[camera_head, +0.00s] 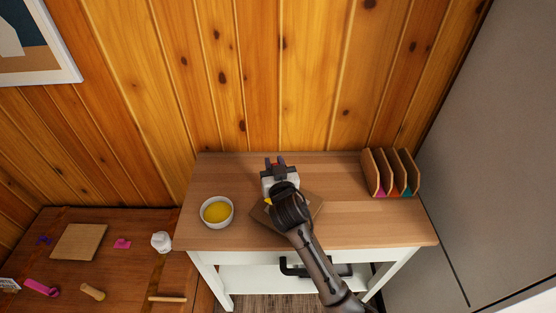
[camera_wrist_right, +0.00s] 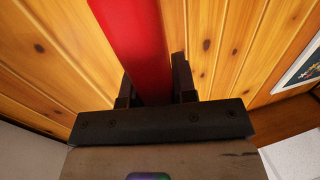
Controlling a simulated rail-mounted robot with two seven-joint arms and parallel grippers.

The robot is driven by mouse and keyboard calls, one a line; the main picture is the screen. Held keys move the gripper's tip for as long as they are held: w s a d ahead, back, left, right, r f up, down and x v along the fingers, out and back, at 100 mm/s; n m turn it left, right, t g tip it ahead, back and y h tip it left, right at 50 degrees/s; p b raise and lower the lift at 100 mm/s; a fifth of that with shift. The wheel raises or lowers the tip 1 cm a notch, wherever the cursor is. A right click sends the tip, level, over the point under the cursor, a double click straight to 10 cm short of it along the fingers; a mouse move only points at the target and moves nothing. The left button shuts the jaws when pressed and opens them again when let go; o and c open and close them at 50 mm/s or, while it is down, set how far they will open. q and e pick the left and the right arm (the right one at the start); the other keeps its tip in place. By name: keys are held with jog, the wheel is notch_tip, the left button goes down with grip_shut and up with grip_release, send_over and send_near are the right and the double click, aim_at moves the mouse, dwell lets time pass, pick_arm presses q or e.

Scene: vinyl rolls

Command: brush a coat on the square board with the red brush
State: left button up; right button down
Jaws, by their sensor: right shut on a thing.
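The square board (camera_head: 315,208) is brown and lies on the wooden table, largely hidden under my right arm. My right gripper (camera_head: 275,162) is over the board's far side. In the right wrist view my right gripper (camera_wrist_right: 155,85) is shut on the red brush (camera_wrist_right: 132,40), whose red handle runs up between the fingers. The brush's bristles are not clearly visible. A small yellow patch (camera_head: 268,201) shows at the board's left, beside my wrist; I cannot tell whether it is paint or part of something else. A white bowl (camera_head: 203,222) of yellow liquid stands left of the board. My left gripper is not in view.
A wooden rack (camera_head: 371,172) with several slots stands at the table's back right. A lower brown table (camera_head: 125,265) at left holds a flat board, a white object and small tools. The wood-panelled wall (camera_head: 250,80) is behind. The table's right front is clear.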

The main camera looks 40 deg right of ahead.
jog(key=s+a, duration=0.2)
jog(key=a, duration=0.4)
jog(key=shift+s+a+b, duration=0.25)
jog(key=shift+a+b, duration=0.15)
jog(key=shift+b, duration=0.05)
dwell(0.4)
jog(key=shift+s+d+p, duration=0.3)
jog(key=shift+s+p, duration=0.05)
jog(key=shift+s, duration=0.4)
jog(key=shift+s+d+p, duration=0.25)
jog(key=shift+s+p, duration=0.05)
jog(key=shift+s, duration=0.5)
jog(key=shift+s+d+p, duration=0.3)
jog(key=shift+s+p, duration=0.05)
jog(key=shift+s, duration=0.4)
jog(key=shift+d, duration=0.15)
